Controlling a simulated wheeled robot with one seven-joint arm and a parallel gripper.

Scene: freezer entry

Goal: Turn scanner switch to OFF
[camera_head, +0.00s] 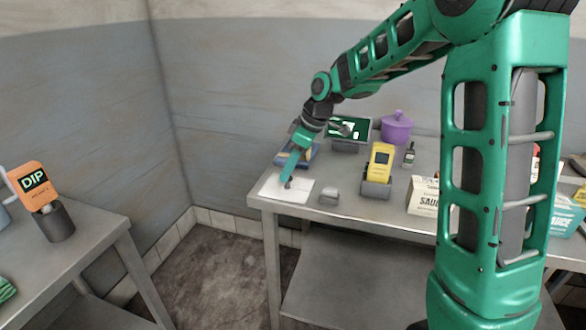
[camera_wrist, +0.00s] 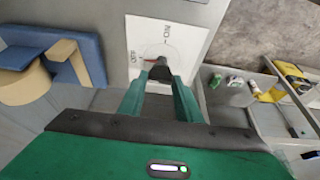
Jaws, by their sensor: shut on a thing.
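The scanner switch is a small dark knob (camera_wrist: 159,70) on a white plate (camera_head: 275,189) at the near left corner of the metal table. In the wrist view the plate (camera_wrist: 190,38) carries a printed circle with an ON label at the top and what looks like OFF at the left. A small red mark shows at the knob's left side, toward the left label. My gripper (camera_head: 288,184) reaches down to the plate, and its fingers (camera_wrist: 160,78) are shut on the knob. The fingers hide part of the knob, so its exact angle is hard to tell.
Behind the plate lies a blue item (camera_head: 310,158) with a tan part. Floor is open at left.

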